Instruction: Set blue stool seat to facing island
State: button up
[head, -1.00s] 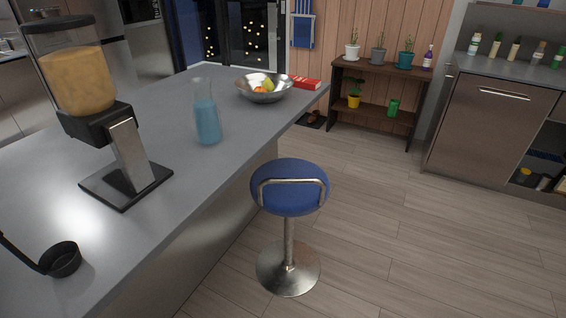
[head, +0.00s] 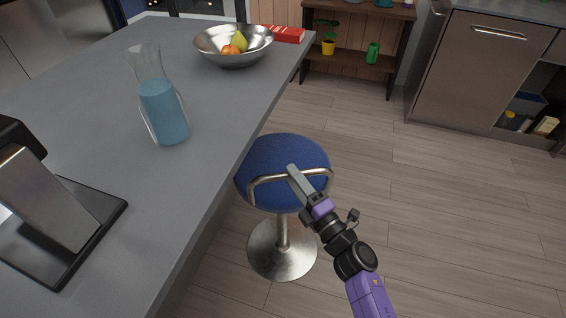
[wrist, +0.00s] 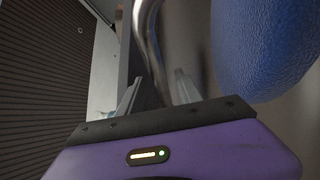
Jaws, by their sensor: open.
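The stool has a round blue seat (head: 275,150) with a curved chrome rail (head: 262,186) along its near side, away from the far end of the island. The seat's left edge is close beside the island (head: 215,120). My gripper (head: 294,174) reaches in from the lower right and is at the rail's right part. In the wrist view the rail (wrist: 147,35) runs down between the two open fingers (wrist: 157,95), and the blue seat (wrist: 262,45) is at the right. I cannot tell whether either finger touches the rail.
A jug of blue liquid (head: 165,112), a fruit bowl (head: 232,58), a red book (head: 288,34) and a dispenser base (head: 75,245) stand on the island. The stool's round metal foot (head: 282,250) is on the floor. Wood floor (head: 450,220) to the right is clear.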

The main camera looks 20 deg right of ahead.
jog(key=b+x, duration=0.1)
jog(key=x, duration=0.3)
jog(key=shift+w+a, duration=0.1)
jog(key=shift+w, duration=0.25)
grip_shut()
dwell(1.2)
